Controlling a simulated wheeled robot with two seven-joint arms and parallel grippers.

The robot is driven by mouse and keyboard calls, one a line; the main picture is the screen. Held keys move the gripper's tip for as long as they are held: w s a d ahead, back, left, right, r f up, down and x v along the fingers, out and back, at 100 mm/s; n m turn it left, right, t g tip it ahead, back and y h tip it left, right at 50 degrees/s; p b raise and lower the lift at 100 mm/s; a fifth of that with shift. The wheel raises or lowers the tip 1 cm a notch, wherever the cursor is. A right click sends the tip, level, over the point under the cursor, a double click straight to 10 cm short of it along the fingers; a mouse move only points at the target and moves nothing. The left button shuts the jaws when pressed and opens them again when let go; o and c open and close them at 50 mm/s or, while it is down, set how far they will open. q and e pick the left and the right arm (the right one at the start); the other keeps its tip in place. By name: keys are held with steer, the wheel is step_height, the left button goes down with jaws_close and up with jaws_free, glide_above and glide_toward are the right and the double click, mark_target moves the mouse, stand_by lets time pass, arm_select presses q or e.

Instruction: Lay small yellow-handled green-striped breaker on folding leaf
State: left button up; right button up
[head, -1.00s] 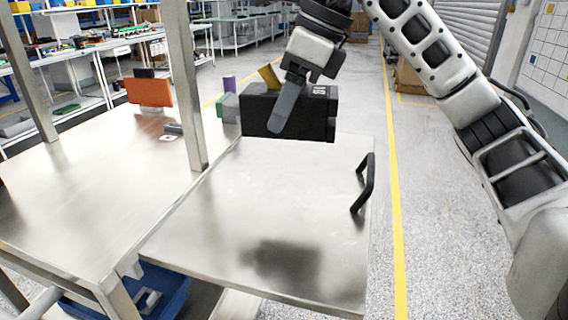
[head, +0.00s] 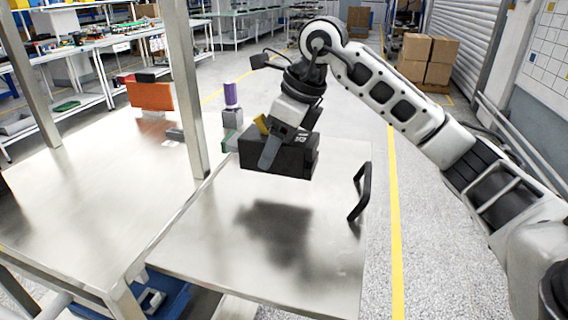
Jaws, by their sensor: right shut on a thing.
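The breaker (head: 292,158) is a dark box with a yellow handle (head: 261,124) at its upper left. A green patch (head: 230,141) shows at its left end; I cannot tell whether it is the breaker's stripe. My right gripper (head: 270,150) is shut on the breaker, with one grey finger across its near face. The breaker is roughly level over the far part of the metal folding leaf (head: 200,250). Its shadow falls on the leaf, apart from the box, so it hangs above the surface. The far fingertip is hidden. My left gripper is out of view.
A black handle (head: 360,190) stands at the leaf's right edge. A metal post (head: 184,90) rises left of the leaf. An orange block (head: 152,96) stands on the main bench (head: 90,200). A purple cylinder (head: 231,94) is behind the breaker. The leaf's near part is clear.

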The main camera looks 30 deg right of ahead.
steer(key=shift+w+d+f, duration=0.2)
steer(key=shift+d+f, duration=0.55)
steer(key=shift+f, duration=0.1)
steer(key=shift+d+f, duration=0.2)
steer(key=shift+f, duration=1.6)
steer(key=shift+f, duration=0.15)
steer(key=o, duration=1.4)
